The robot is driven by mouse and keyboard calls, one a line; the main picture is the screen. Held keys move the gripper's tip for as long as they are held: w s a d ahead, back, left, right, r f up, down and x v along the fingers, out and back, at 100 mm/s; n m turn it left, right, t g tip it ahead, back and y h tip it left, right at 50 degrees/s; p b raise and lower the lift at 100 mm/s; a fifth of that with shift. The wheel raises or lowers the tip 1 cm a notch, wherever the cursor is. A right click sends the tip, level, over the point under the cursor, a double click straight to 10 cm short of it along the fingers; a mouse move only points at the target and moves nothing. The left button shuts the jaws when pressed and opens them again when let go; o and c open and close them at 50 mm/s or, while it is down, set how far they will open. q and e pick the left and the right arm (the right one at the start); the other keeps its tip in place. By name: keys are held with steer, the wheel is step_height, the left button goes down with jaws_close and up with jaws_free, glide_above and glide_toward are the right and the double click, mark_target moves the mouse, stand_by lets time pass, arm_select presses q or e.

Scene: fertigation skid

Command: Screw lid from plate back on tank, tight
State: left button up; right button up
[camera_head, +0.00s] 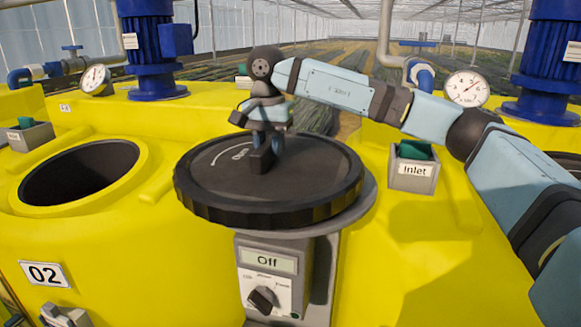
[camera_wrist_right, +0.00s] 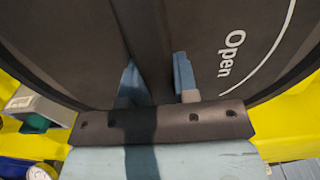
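The large round black lid (camera_head: 325,178) with a ribbed rim lies flat on the grey round plate (camera_head: 368,193) on top of the control post. The tank's round opening (camera_head: 80,172) is uncovered, at the left in the head view. My right gripper (camera_head: 262,158) points down at the middle of the lid. In the right wrist view its two fingers (camera_wrist_right: 160,85) stand against both sides of the lid's raised bar (camera_wrist_right: 140,35), with no gap that I can see. The word "Open" and a curved line show on the lid (camera_wrist_right: 225,90). My left gripper is out of view.
Below the plate is a switch box (camera_head: 265,285) marked "Off". A green-topped "Inlet" box (camera_head: 413,170) stands close right of the lid. Blue pumps (camera_head: 150,60) and gauges (camera_head: 96,79) stand behind. A "02" label (camera_head: 45,274) is below the opening.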

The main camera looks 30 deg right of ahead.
steer(key=shift+w+r, duration=0.1)
steer(key=shift+r, duration=0.15)
steer(key=shift+r+p, duration=0.25)
steer(key=shift+p, duration=0.1)
steer(key=shift+r+p, duration=1.3)
steer(key=shift+r, duration=0.8)
